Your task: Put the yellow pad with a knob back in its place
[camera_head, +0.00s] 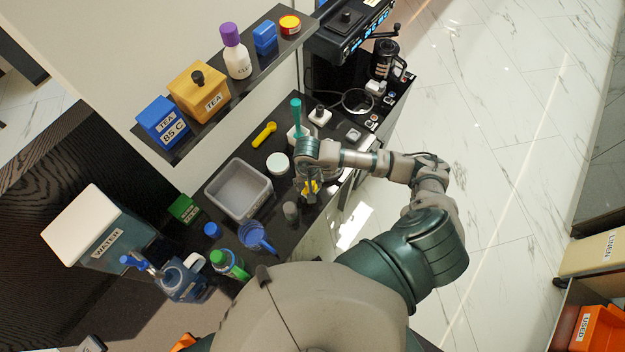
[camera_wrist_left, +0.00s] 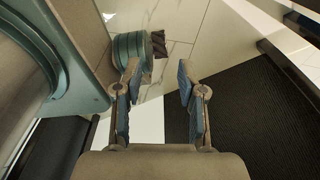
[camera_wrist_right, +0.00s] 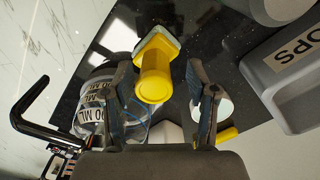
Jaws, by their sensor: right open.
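The yellow pad with a knob (camera_wrist_right: 157,72) shows in the right wrist view. Its round knob points toward the camera, between and just beyond the fingertips of my right gripper (camera_wrist_right: 155,85). The fingers are open, one on each side of the knob, and I cannot tell whether they touch it. In the head view the yellow pad (camera_head: 310,186) is partly hidden under my right gripper (camera_head: 312,182), at the counter's front edge. My left gripper (camera_wrist_left: 156,85) is open and empty in the left wrist view, away from the counter.
A clear measuring jug (camera_wrist_right: 92,110) stands close beside the right gripper. A grey bin (camera_head: 238,163), a white round lid (camera_head: 278,163), a grey cylinder (camera_head: 291,210), a yellow scoop (camera_head: 264,134) and a blue strainer (camera_head: 257,237) crowd the counter. A black machine (camera_head: 345,30) stands farther off.

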